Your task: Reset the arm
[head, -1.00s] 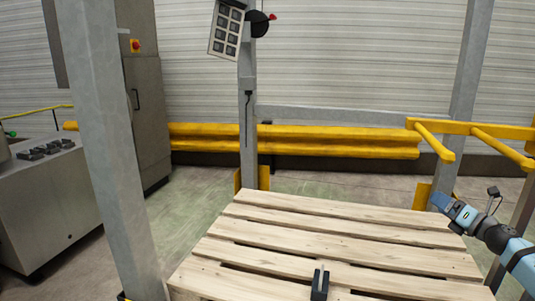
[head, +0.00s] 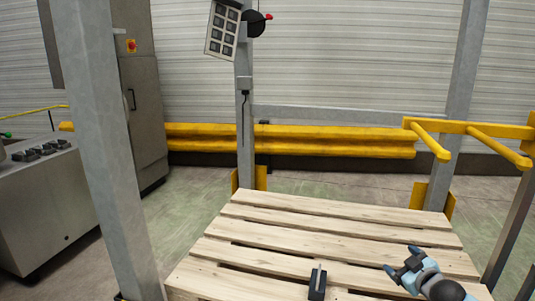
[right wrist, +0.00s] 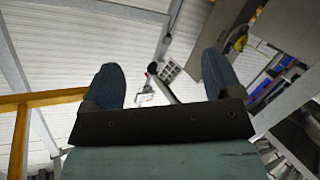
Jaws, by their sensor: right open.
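My right gripper (head: 400,262) is over the front right part of the wooden pallet (head: 330,233) in the head view, open and with nothing between its fingers. Its height above the slats is hard to tell. In the right wrist view its two blue fingers (right wrist: 161,82) stand wide apart, with only the far wall and fixtures behind them. A small black object with a thin light upright part (head: 317,283) is at the pallet's front middle, left of the right gripper and apart from it.
Grey posts (head: 107,150) stand left, centre and right of the pallet. A yellow rail frame (head: 470,128) juts out at the right. A yellow barrier (head: 300,140) runs along the back. A button panel (head: 222,30) hangs on the centre post. The pallet's slats are mostly clear.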

